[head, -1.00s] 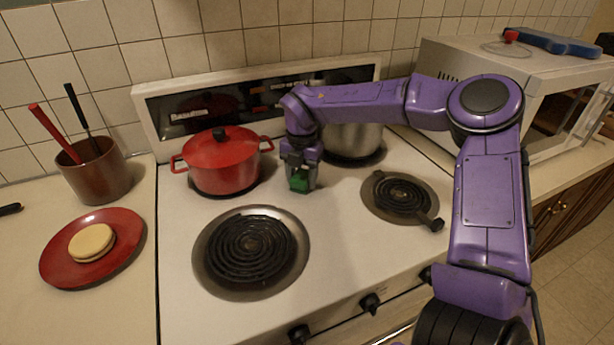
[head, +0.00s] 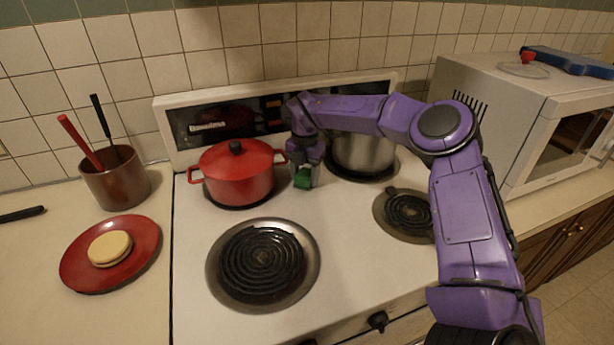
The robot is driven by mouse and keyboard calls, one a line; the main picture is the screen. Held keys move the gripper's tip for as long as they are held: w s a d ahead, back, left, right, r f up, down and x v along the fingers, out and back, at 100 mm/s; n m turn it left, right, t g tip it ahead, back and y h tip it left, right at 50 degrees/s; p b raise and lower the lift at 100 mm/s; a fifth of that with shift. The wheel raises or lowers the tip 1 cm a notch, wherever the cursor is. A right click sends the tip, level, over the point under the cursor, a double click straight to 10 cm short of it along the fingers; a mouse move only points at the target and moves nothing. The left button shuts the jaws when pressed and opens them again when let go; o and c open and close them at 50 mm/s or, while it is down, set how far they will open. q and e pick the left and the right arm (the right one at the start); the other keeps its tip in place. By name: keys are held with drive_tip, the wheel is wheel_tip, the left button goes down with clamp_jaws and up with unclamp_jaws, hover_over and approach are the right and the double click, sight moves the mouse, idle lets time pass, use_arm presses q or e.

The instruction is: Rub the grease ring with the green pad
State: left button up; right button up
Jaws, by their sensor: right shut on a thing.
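My right gripper (head: 305,176) points down over the middle of the white stove top, between the red pot and the steel pot. It is shut on the green pad (head: 302,180), of which only a small part shows between the fingers. The pad is at or just above the stove surface; I cannot tell if it touches. I cannot make out the grease ring; the gripper and pad may hide it. My left gripper is not in view.
A red lidded pot (head: 238,178) stands close left of the gripper, a steel pot (head: 362,155) close right behind the arm. Coil burners (head: 262,262) lie in front and at right (head: 408,212). A red plate (head: 78,268), a utensil crock (head: 117,186) and a microwave (head: 500,110) flank the stove.

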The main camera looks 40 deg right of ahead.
drive_tip(key=shift+r+p, duration=1.95)
drive_tip(key=shift+r, duration=1.05)
drive_tip(key=shift+r, duration=0.1)
drive_tip(key=shift+r+p, duration=1.05)
drive_tip(key=shift+r, duration=0.45)
drive_tip(key=shift+f, duration=0.1)
